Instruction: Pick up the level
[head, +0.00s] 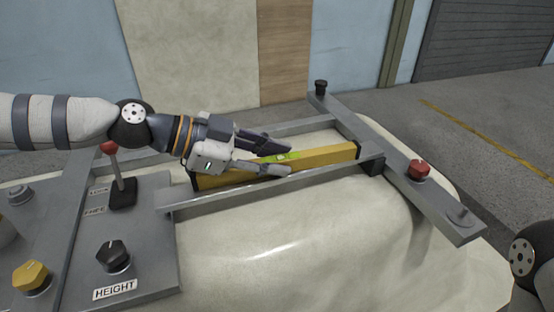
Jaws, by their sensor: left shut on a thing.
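The level (325,157) is a long yellow bar with dark end caps and a green vial near its middle. It lies between the grey metal rails of a frame on the pale tub shell. My left gripper (284,157) comes in from the left, with its fingers on both sides of the level near the vial. It is shut on the level. The gripper hides part of the level's left half. Whether the level touches what is under it cannot be told. My right gripper is not in view.
The grey frame (270,188) has a crossbar at right with a red knob (419,170) and a black knob (321,88). At left is a control panel (150,235) with a HEIGHT knob (113,256), a red-topped lever (115,168) and a yellow knob (32,277). The tub shell (300,260) is bare in front.

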